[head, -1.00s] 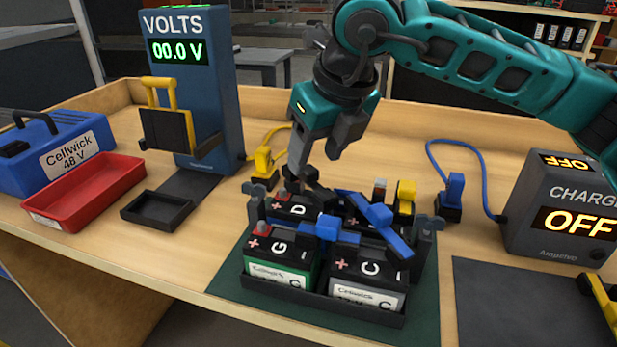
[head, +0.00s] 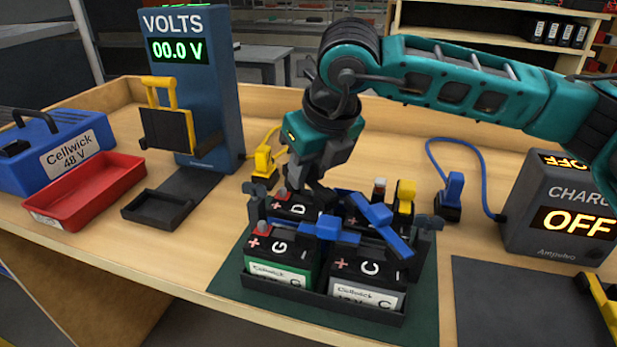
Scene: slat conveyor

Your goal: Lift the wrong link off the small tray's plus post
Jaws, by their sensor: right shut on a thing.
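The small black tray (head: 322,297) holds several batteries, with D (head: 297,208) at the back left, G (head: 281,250) at the front left and C (head: 370,270) at the front right. Blue links (head: 325,231) lie across the battery tops, one of them diagonal (head: 380,222). My right gripper (head: 303,186) is low over the back left of the tray, above battery D. It is shut on a link that its fingers mostly hide, so I cannot tell whether the link is clear of the post. My left gripper is not in view.
A volt meter (head: 200,100) and a red bin (head: 88,190) stand to the left. A yellow plug (head: 263,162) and a blue plug (head: 453,190) on cables flank the tray. The charger (head: 560,205), reading OFF, is at the right. A dark mat (head: 510,300) is bare.

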